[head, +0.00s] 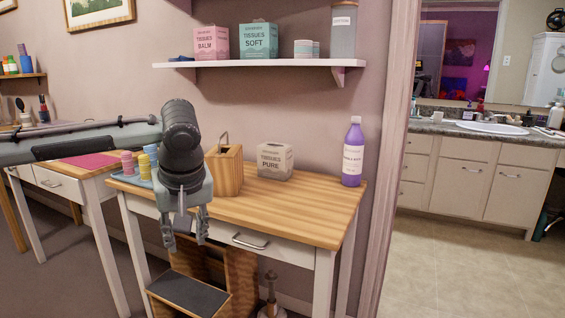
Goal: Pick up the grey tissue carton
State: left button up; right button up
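The grey tissue carton (275,161), labelled "Tissues Pure", stands upright on the wooden tabletop (290,205), towards the wall. My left gripper (184,236) points down at the left front of this table, to the left of the carton and apart from it. Its two fingers are spread, with nothing visible between them. My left arm hides part of the tabletop's left side. My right gripper is not in view.
A wooden holder (226,170) stands just left of the carton, and a purple bottle (353,152) stands to its right. Pink and yellow items sit on a blue tray (128,180). A shelf (290,63) with two other tissue cartons hangs above. The front right tabletop is clear.

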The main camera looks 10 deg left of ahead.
aim_at(274, 160)
jog(key=i+l+u, duration=0.15)
jog(key=l, duration=0.4)
jog(key=l+u, duration=0.2)
jog(key=l, duration=0.35)
jog(key=i+l+u, duration=0.1)
jog(key=l, duration=0.25)
jog(key=i+l+u, duration=0.15)
jog(key=l, duration=0.2)
jog(key=i+l+u, duration=0.1)
jog(key=l, duration=0.3)
jog(key=i+l+u, duration=0.2)
jog(key=i+l, duration=0.2)
jog(key=i+l+u, duration=0.15)
jog(key=i+l, duration=0.2)
jog(key=l, duration=0.3)
jog(key=i+l+u, duration=0.15)
jog(key=i+l, duration=0.45)
